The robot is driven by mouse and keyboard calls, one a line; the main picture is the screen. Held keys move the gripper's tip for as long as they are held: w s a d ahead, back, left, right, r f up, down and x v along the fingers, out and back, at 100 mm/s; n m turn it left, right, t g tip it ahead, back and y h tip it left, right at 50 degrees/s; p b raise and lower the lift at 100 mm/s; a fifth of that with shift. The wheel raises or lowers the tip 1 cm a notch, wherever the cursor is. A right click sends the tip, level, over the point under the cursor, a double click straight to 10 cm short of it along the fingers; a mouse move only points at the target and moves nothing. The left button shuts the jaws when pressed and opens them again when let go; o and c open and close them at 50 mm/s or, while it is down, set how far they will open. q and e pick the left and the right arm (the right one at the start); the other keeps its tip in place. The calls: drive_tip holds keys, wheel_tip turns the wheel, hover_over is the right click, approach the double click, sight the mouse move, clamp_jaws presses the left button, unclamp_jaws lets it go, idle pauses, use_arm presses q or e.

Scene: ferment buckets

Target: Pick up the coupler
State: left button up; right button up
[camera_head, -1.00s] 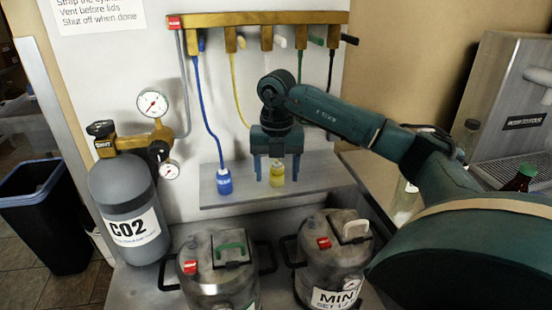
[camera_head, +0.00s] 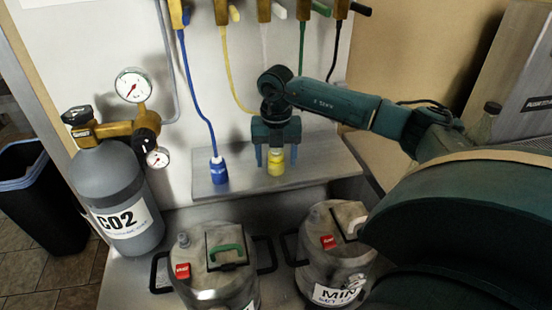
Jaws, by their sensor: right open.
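A yellow coupler (camera_head: 276,165) stands upright on the grey metal shelf (camera_head: 240,193), at the end of the yellow hose (camera_head: 228,65). A blue coupler (camera_head: 219,171) stands to its left on the same shelf, on the blue hose (camera_head: 192,90). My right gripper (camera_head: 276,162) points down at the yellow coupler, with its open fingers on either side of it in the picture. The top of the yellow coupler is hidden by the gripper. I cannot tell whether the fingers touch it. My left gripper is not in view.
A grey CO2 cylinder (camera_head: 112,190) with gauges stands at the left. Two metal kegs (camera_head: 215,268) with lid handles stand below the shelf; the right one (camera_head: 335,240) is partly behind my arm. A manifold with taps (camera_head: 264,10) is above. A dark bin (camera_head: 35,210) stands far left.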

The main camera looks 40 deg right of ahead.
drive_tip(key=shift+f, duration=0.6)
drive_tip(key=shift+c, duration=1.4)
drive_tip(key=c, duration=0.9)
drive_tip(key=shift+o, duration=0.2)
drive_tip(key=shift+r, duration=0.1)
